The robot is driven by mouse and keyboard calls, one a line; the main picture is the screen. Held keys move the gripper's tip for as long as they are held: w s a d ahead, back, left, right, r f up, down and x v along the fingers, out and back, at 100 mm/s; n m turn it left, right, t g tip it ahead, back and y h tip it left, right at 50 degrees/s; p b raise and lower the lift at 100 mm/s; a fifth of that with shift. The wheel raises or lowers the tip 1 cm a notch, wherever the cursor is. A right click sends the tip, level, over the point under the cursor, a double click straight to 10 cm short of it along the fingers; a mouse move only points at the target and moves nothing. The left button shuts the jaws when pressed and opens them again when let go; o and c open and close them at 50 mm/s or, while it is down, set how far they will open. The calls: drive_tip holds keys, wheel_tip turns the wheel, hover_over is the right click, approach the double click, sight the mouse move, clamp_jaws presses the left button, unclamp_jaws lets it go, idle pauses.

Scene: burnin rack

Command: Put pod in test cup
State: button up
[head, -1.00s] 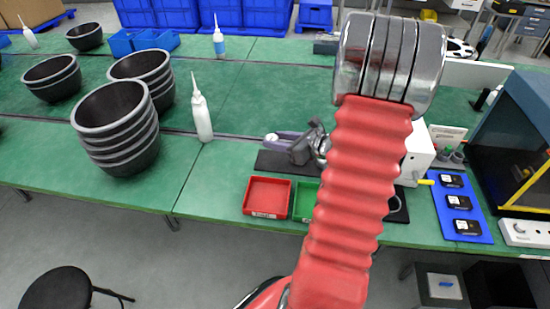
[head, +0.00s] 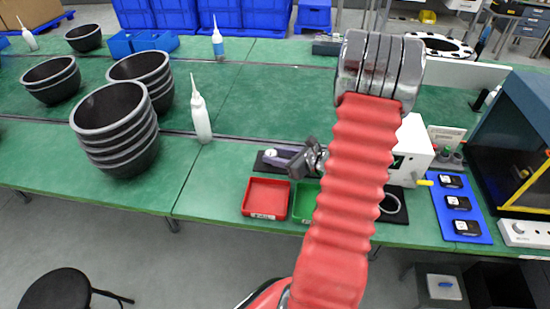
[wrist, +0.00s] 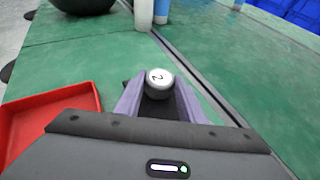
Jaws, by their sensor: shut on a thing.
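A small pale round pod (wrist: 158,80) with a dark "2" on its top sits between the purple fingers of my gripper (wrist: 160,93) in the wrist view. My gripper is shut on it. In the head view my gripper (head: 277,156) points left, with the pod (head: 270,153) at its tip, above the bench behind the red tray. A pale ring-shaped cup (head: 389,204) on a dark pad shows right of my arm, partly hidden by it. I cannot tell for sure that it is the test cup.
A red tray (head: 266,197) and a partly hidden green tray (head: 304,201) lie near the front edge. A white machine (head: 412,150) stands right of my arm, beside a blue board (head: 460,210) with black modules. Black bowls (head: 116,130) and a white bottle (head: 200,115) stand left.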

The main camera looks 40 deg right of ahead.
drive_tip(key=shift+f, duration=0.4)
drive_tip(key=shift+f, duration=0.1)
drive_tip(key=o, duration=1)
drive_tip(key=shift+s, duration=0.1)
drive_tip(key=v, duration=1.3)
drive_tip(key=shift+s+f, duration=0.15)
drive_tip(key=shift+s, duration=0.3)
